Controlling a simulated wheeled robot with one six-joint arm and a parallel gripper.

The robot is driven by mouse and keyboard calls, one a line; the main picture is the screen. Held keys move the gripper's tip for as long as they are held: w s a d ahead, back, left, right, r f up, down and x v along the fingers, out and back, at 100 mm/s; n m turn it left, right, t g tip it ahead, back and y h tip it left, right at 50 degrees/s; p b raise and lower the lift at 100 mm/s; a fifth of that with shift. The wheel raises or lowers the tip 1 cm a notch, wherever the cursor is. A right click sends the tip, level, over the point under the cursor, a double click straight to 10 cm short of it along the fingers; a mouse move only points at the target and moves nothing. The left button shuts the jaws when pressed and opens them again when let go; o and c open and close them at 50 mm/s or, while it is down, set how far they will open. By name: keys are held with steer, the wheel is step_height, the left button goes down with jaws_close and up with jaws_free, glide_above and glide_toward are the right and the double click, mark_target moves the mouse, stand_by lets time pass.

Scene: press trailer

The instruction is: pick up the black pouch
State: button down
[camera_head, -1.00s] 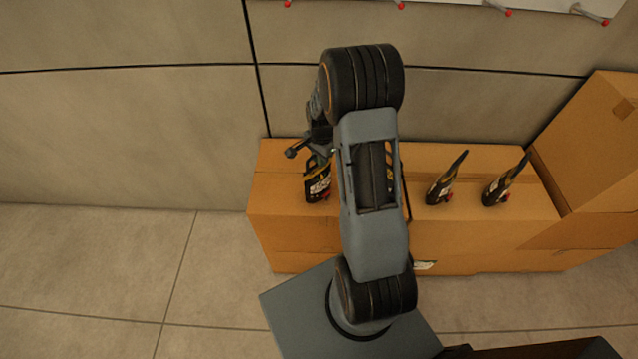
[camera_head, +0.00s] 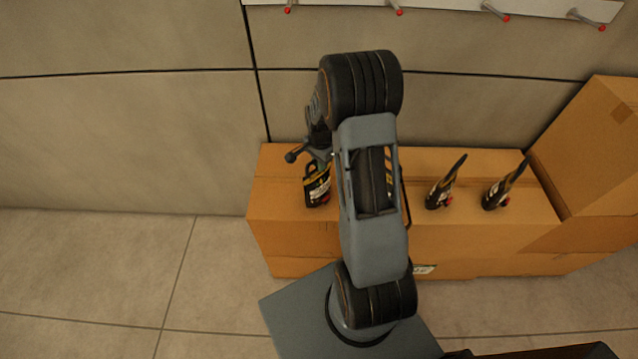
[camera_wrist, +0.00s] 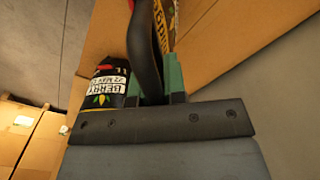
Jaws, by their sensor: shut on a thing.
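My gripper (camera_wrist: 157,88) is shut on a black pouch (camera_wrist: 147,50), whose dark edge runs up between the green fingertips in the wrist view. Yellow print shows along its right side and a bit of red at its far end. In the head view a black pouch (camera_head: 317,188) shows below my wrist at the left end of the cardboard box (camera_head: 290,222). I cannot tell whether the held pouch touches the box.
Two more black pouches (camera_head: 440,188) (camera_head: 496,193) stand on the box to the right. A taller carton (camera_head: 595,140) is at the right end. A wall is behind, with a rail of red-tipped hooks (camera_head: 490,10) above. Open floor (camera_head: 90,270) lies to the left.

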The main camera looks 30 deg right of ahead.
steer(key=shift+w+r, duration=0.1)
steer(key=shift+r, duration=0.1)
steer(key=shift+r+b, duration=0.3)
steer(key=shift+r, duration=0.2)
steer(key=s+a+r+b, duration=0.3)
steer(key=s+r, duration=0.8)
steer(key=s, duration=0.2)
steer(key=shift+s+a+r, duration=0.25)
steer(key=shift+s+r, duration=0.05)
steer(key=shift+r, duration=0.05)
